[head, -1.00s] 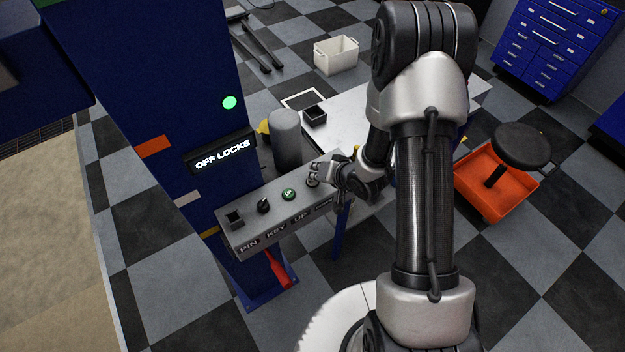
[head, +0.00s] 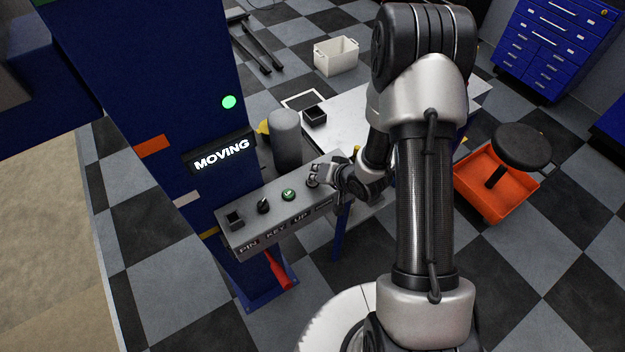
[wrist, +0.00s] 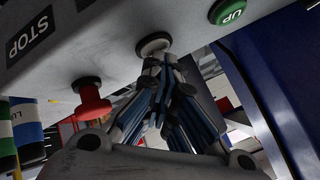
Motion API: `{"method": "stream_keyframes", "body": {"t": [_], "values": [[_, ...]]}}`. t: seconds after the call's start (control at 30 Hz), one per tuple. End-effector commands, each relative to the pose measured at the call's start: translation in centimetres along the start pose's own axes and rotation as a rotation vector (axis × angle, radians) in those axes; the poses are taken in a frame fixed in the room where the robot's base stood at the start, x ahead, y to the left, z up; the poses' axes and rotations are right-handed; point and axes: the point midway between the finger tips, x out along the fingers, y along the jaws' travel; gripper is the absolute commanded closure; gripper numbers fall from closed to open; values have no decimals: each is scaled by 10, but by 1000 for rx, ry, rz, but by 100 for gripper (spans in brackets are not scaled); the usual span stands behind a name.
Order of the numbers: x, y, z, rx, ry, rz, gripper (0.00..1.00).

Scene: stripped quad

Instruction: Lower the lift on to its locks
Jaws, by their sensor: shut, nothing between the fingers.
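The grey control box (head: 235,240) is fixed to the blue lift post (head: 160,90), with PIN, KEY and UP labels on its front. The post's display (head: 222,155) reads MOVING. The green UP button (head: 289,194) is clear of my gripper (head: 313,180). My gripper is shut and empty, its tips on the round button (wrist: 152,43) between the UP button (wrist: 228,12) and the red stop knob (wrist: 91,102); the tips seem to touch it. That button's label is hidden. A dark blue lift part (head: 50,105) shows at the upper left.
A green lamp (head: 229,102) glows on the post. A grey cylinder (head: 285,138) stands behind the box. A white table (head: 345,115) with a small black tray (head: 314,116) lies beyond. A red-orange stool base (head: 480,185) stands to the right.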

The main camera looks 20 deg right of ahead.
Motion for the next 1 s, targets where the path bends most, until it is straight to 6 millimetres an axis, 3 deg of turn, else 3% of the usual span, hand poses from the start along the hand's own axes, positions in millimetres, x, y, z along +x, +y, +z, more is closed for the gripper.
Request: {"method": "stream_keyframes", "body": {"t": [1.0], "values": [[-12, -9, -8, 0, -1, 0, 100]]}}
